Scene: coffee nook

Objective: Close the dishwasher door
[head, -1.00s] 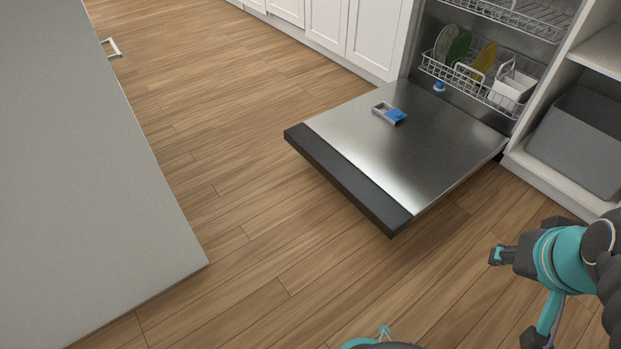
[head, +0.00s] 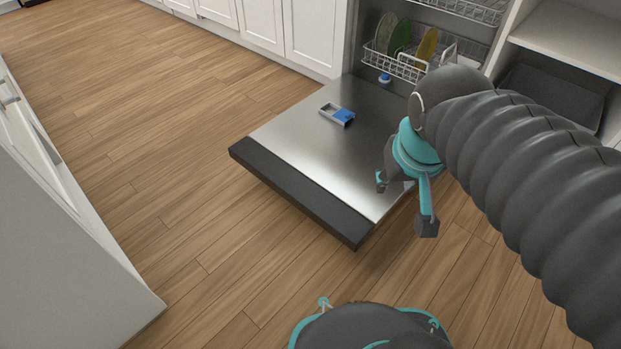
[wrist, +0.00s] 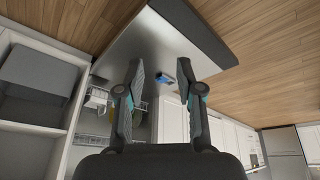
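The dishwasher door (head: 300,150) is folded down flat, its steel inner face up and its dark outer edge strip (head: 300,195) toward me. A detergent compartment with a blue part (head: 338,114) is on its inner face. In the wrist view the steel face (wrist: 150,45) and the dark strip (wrist: 195,30) lie beyond the fingers. My gripper (head: 403,203) is open and empty by the door's near right corner and hides part of its right side. The wrist view shows the two fingers (wrist: 160,66) spread apart. I cannot tell whether they touch the door.
The lower rack (head: 397,62), holding plates, is inside the dishwasher. An open shelf unit with a dark grey bin (head: 555,92) stands to the right. A white cabinet (head: 60,235) stands at left. Wooden floor is clear left and in front of the door.

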